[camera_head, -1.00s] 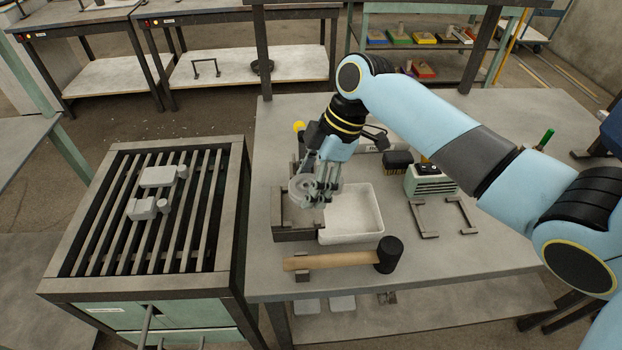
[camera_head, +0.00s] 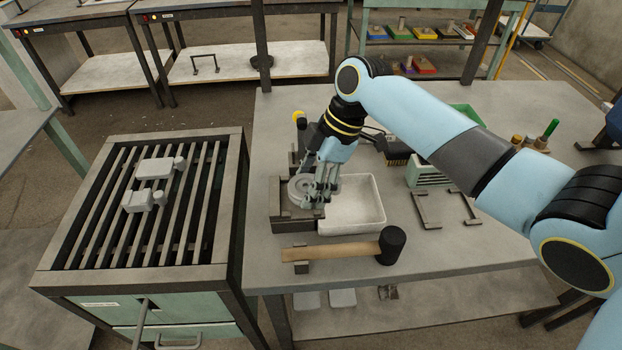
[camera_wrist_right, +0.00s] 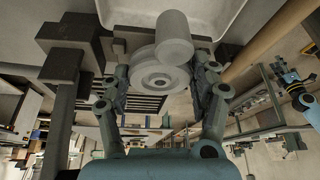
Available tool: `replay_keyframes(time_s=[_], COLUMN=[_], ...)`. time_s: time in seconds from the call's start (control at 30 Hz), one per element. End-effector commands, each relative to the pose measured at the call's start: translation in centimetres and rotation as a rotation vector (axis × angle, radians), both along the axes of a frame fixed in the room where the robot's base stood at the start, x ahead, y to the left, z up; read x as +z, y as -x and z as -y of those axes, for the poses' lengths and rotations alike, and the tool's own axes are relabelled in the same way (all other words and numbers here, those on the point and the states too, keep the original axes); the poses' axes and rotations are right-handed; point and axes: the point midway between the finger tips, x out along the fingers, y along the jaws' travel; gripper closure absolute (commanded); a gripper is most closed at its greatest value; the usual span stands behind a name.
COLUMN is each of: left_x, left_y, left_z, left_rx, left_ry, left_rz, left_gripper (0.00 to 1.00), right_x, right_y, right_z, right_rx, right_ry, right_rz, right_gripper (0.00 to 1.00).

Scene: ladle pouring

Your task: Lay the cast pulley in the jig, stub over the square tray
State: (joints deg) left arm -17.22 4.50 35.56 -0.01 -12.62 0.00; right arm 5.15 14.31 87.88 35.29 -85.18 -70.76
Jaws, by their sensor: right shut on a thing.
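The cast pulley (camera_head: 299,188), a grey stepped disc, is at the dark jig (camera_head: 292,226) on the bench; I cannot tell whether it rests fully on it. My right gripper (camera_head: 320,192) is shut on the pulley, its fingers on either side of the disc in the right wrist view (camera_wrist_right: 160,90). There the pulley (camera_wrist_right: 158,76) shows its stub (camera_wrist_right: 174,36) pointing toward the pale tray. The square white tray (camera_head: 372,213) stands directly right of the jig. In the head view the fingers hide the stub.
A mallet (camera_head: 393,245) lies in front of the jig and tray. A yellow-knobbed part (camera_head: 298,116) stands behind the jig. Dark brackets (camera_head: 425,212) sit to the right. A slatted grate (camera_head: 100,200) with grey castings (camera_head: 154,168) is on the left.

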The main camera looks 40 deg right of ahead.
Motion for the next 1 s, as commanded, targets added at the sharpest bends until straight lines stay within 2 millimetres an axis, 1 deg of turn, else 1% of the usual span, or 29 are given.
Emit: replay_keyframes(time_s=[0.03, 0.43, 0.77, 1.0], left_x=[0.1, -0.1, -0.4, -0.6], left_y=[0.0, -0.1, 0.0, -0.3], left_z=[0.0, -0.1, -0.2, -0.2], left_rx=[0.000, -0.001, -0.001, -0.001], left_ry=[0.000, -0.001, -0.002, -0.002], left_rz=[0.000, 0.001, -0.001, 0.003], left_gripper=[0.60, 0.60, 0.60, 0.60], right_x=[-0.5, -0.9, -1.5, -1.9], right_y=[0.5, 0.6, 0.6, 0.6], right_z=[-0.2, -0.2, -0.3, -0.4], right_rx=[-0.002, -0.002, -0.001, -0.001], right_ry=[-0.004, -0.005, -0.007, -0.008], right_rz=[-0.013, -0.016, -0.016, -0.018], right_gripper=[0.77, 0.77, 0.77, 0.75])
